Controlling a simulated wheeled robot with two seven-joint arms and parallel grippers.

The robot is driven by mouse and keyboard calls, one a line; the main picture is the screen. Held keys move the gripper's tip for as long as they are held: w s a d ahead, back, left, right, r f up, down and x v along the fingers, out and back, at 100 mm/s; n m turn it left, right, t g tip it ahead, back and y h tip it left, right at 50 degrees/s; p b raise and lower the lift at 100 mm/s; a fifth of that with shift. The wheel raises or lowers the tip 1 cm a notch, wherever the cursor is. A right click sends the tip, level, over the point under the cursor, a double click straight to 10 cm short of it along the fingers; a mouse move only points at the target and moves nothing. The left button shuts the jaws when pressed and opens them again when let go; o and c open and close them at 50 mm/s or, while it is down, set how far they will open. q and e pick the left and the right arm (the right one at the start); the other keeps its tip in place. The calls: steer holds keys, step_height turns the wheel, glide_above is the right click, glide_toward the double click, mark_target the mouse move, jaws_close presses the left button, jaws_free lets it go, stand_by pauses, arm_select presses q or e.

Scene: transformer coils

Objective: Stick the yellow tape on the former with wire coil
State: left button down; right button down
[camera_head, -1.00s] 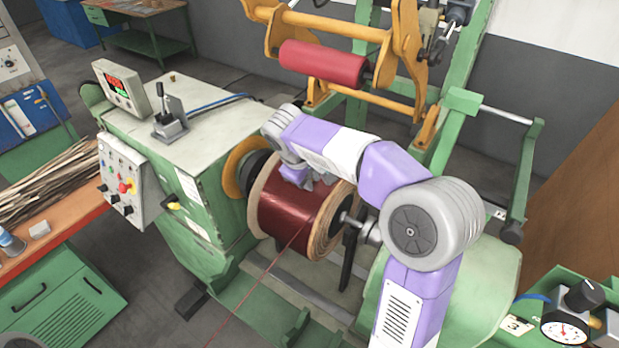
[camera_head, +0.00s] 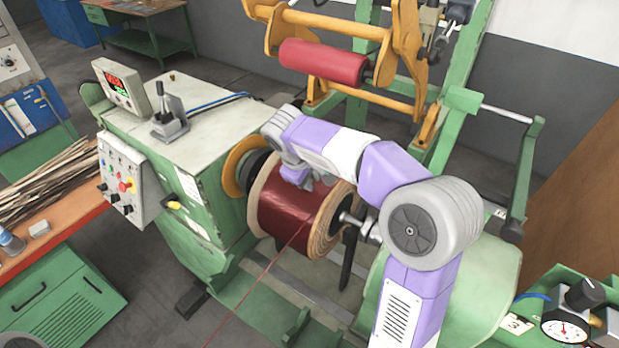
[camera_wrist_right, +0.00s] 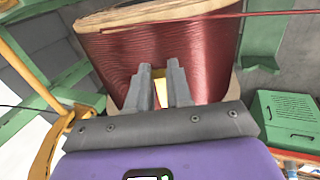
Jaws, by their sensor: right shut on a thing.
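The former with the dark red wire coil (camera_head: 290,212) is mounted on the winding machine's axle, with wooden flanges at both ends. It fills the upper part of the right wrist view (camera_wrist_right: 205,55). My right gripper (camera_head: 305,186) is at the top of the coil, its fingers partly hidden by the wrist in the head view. In the right wrist view its fingers (camera_wrist_right: 160,85) are close together against the windings, shut on a small piece of yellow tape (camera_wrist_right: 159,75) that shows between them. My left gripper is not in view.
A taut red wire (camera_head: 255,285) runs from the coil to the lower left. The green machine housing (camera_head: 200,200) stands left of the coil, with a control box (camera_head: 125,180). A red roller (camera_head: 322,63) on a yellow frame is behind it.

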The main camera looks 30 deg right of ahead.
steer(key=shift+f, duration=0.1)
steer(key=c, duration=0.9)
jaws_free()
steer(key=shift+c, duration=0.2)
steer(key=shift+o, duration=0.3)
steer(key=o, duration=0.6)
steer(key=shift+r, duration=0.2)
steer(key=shift+r+p, duration=2.25)
steer(key=shift+r, duration=0.15)
